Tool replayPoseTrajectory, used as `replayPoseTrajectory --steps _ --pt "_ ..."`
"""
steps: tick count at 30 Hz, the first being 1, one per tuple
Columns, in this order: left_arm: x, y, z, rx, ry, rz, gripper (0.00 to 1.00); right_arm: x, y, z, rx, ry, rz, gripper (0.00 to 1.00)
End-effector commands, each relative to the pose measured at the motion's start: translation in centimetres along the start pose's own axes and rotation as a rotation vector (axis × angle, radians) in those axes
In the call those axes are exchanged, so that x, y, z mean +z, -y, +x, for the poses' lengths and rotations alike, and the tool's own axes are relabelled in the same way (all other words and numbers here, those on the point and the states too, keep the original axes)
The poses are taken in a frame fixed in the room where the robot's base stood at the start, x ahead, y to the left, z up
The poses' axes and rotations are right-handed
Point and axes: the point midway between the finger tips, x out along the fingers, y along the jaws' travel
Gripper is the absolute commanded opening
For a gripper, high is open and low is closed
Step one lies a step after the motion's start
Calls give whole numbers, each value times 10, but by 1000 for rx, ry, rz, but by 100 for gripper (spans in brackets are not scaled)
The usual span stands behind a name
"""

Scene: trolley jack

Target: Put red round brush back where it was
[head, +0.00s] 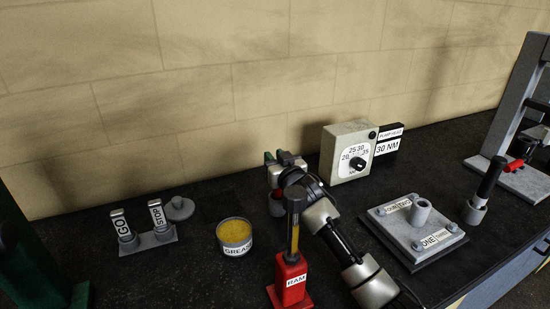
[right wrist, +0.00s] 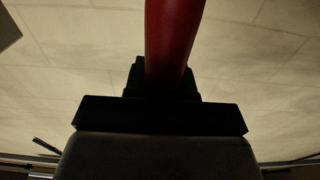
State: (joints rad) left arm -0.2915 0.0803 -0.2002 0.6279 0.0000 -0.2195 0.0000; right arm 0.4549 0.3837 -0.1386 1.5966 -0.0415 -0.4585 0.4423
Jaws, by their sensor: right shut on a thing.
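My right gripper (head: 284,162) is near the middle of the head view, at the far end of my arm, behind the red RAM block. It is shut on a red round-sided thing, which fills the top middle of the right wrist view (right wrist: 172,40) and looks like the red round brush. My left gripper is not in view.
A tin of yellow grease (head: 235,235) and the GO and STOP levers (head: 140,228) stand left. A red RAM block (head: 291,280) is in front. A dial box (head: 349,152) stands behind right; a grey bolted plate (head: 413,229) lies right. A dark bare patch (head: 222,203) lies behind the tin.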

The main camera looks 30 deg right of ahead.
Motion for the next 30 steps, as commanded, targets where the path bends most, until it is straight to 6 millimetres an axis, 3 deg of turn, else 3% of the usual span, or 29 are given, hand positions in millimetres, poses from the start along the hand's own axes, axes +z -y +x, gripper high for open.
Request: replayPoseTrajectory --steps 6,7,12,22,30 --pt "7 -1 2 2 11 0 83 3 0 0 0 0 0 2" --pt "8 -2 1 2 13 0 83 2 0 0 0 0 0 29" --pt "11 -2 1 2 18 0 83 2 0 0 0 0 -1 51" --pt "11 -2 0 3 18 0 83 0 0 -2 0 1 -1 51" --pt "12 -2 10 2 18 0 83 3 0 -43 -1 1 -2 51"
